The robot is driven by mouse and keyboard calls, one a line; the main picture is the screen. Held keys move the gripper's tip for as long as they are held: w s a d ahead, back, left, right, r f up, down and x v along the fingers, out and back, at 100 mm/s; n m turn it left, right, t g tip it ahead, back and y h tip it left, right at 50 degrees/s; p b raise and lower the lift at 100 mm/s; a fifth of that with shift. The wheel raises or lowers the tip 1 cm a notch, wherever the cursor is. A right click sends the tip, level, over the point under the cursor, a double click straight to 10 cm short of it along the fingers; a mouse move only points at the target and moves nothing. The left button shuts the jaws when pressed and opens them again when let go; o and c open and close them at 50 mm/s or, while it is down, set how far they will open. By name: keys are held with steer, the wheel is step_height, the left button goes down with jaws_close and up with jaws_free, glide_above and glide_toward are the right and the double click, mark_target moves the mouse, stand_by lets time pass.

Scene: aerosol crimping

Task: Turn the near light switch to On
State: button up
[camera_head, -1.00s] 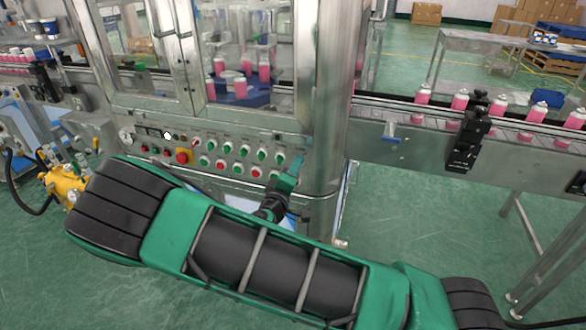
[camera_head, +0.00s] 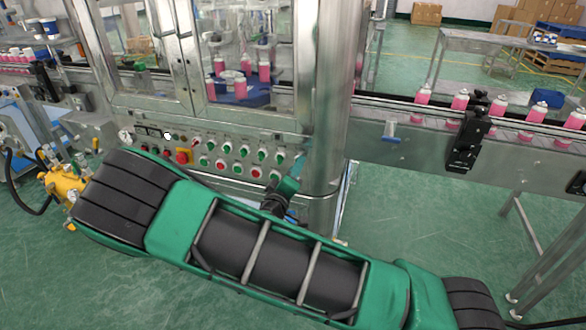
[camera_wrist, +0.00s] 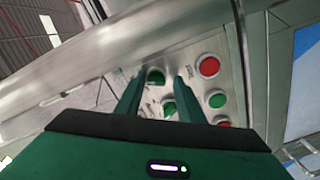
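The control panel (camera_head: 215,178) on the machine front carries rows of green and red round controls. Their labels are too small to read, so I cannot tell which one is the near light switch or how it is set. My gripper (camera_head: 299,164) is at the panel's right end, partly hidden by my arm. In the wrist view my gripper (camera_wrist: 161,76) has its two fingers apart, pointing at the panel. A dark-green control (camera_wrist: 155,77) shows between the fingertips, and another green one (camera_wrist: 168,107) lies lower in the gap. I cannot tell whether the fingers touch either.
A red button (camera_wrist: 208,65) and a green button (camera_wrist: 217,101) sit just right of the fingers. A steel column (camera_head: 329,110) stands close to the right of my gripper. A conveyor (camera_head: 400,115) with pink cans runs right. A yellow-based red button (camera_head: 183,157) is farther left.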

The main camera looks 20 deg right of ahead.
steer(key=shift+r, duration=0.15)
steer(key=v, duration=1)
steer(key=shift+s+a, duration=0.2)
steer(key=shift+s, duration=0.1)
